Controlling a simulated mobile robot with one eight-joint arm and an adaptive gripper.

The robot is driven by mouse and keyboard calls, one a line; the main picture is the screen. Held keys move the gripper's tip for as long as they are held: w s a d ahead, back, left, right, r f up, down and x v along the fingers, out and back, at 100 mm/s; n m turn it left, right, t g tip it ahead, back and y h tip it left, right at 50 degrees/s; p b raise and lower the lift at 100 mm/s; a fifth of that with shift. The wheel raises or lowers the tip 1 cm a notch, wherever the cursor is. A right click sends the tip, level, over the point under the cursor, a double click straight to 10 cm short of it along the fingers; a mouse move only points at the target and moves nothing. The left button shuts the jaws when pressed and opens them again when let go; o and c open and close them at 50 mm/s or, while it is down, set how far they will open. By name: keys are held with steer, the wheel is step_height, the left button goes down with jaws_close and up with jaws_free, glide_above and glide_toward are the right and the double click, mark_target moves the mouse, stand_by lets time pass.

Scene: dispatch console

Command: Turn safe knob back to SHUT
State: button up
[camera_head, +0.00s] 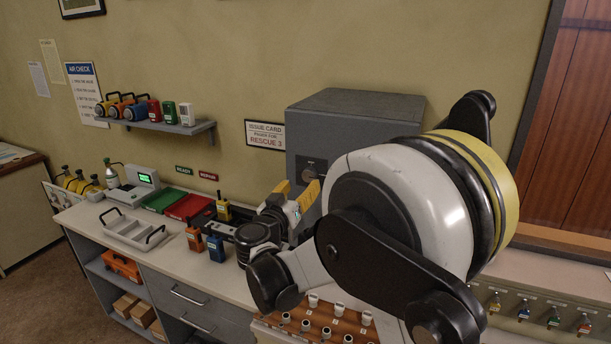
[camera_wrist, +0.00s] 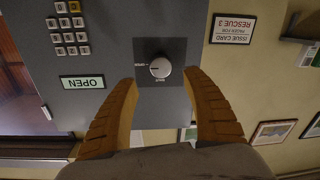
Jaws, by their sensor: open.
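The grey safe (camera_head: 352,106) stands on the counter against the wall. Its round pale knob (camera_wrist: 160,68) sits on a dark square plate in the wrist view, which is upside down. Small marks lie left of and below the knob there; I cannot tell which one it points at. A sign reading OPEN (camera_wrist: 82,82) is on the safe face. My gripper (camera_head: 297,190) is open in front of the safe. In the wrist view its two yellow fingers (camera_wrist: 161,78) stand on either side of the knob, apart from it.
A keypad (camera_wrist: 69,29) is on the safe face. A framed RESCUE 3 card (camera_head: 265,134) hangs beside the safe. Radios (camera_head: 216,248), a red tray (camera_head: 188,207) and a grey tray (camera_head: 131,230) are on the counter left of my arm. A wall shelf (camera_head: 172,126) holds several devices.

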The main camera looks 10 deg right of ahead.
mark_target(308, 176)
steer(key=x, duration=0.6)
steer(key=shift+w, duration=0.1)
steer(key=shift+a, duration=0.1)
steer(key=c, duration=1.2)
